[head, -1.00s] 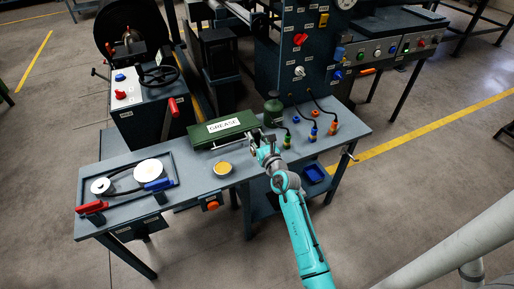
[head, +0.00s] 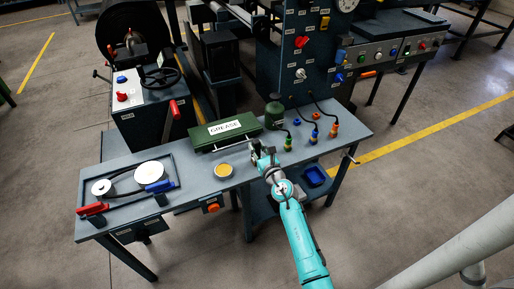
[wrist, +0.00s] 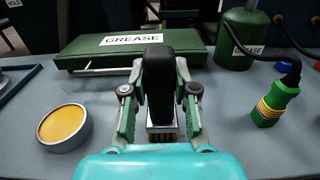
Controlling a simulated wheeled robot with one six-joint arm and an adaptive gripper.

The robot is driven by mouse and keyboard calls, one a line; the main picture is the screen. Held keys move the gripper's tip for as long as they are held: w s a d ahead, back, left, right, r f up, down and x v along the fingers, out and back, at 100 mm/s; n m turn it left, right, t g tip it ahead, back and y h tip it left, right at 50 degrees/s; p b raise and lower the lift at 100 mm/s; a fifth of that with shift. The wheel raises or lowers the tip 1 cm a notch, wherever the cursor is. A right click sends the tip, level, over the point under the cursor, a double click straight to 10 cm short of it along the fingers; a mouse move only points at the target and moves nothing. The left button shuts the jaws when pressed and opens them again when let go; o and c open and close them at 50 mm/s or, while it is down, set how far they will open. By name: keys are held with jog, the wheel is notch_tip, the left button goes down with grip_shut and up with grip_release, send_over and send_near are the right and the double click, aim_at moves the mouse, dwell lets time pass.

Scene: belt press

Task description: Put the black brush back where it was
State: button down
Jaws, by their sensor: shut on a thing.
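The black brush (wrist: 158,80) is upright in the wrist view, its dark handle up and its metal band and tan bristles low, close to the bench top. My gripper (wrist: 158,103) is shut on it, with one finger on each side. Whether the bristles touch the bench I cannot tell. In the head view my gripper (head: 262,158) is over the bench, just in front of the right end of the green GREASE box (head: 225,130); the brush is hard to make out there.
An open tin of yellow grease (wrist: 63,126) stands left of my gripper. A green GREASE can (wrist: 236,42) stands behind right, and a green connector with a yellow ring (wrist: 274,102) is at right. A tray with two pulleys (head: 127,188) is at the bench's left.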

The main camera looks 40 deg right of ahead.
jog(key=c, duration=0.9)
grip_release()
jog(key=shift+f, duration=0.1)
jog(key=v, duration=1.2)
jog(key=shift+r, duration=0.2)
jog(key=s+a+f+m+y, duration=0.1)
jog(key=s+a+m+y, duration=0.2)
jog(key=s+a+m, duration=1.2)
jog(key=s+a+r+m+g, duration=0.1)
jog(key=s+a+r+m, duration=0.1)
jog(key=s+m, duration=0.4)
jog(key=s+a+r+m+y, duration=0.1)
jog(key=s+a+r+m, duration=0.2)
jog(key=s+m, duration=0.3)
jog(key=s+a+r+m+g+y, duration=0.1)
jog(key=s+a+r+m, duration=0.2)
jog(key=s, duration=0.8)
jog(key=shift+r+m+g, duration=0.2)
jog(key=shift+m+g, duration=0.1)
jog(key=shift+m, duration=1.1)
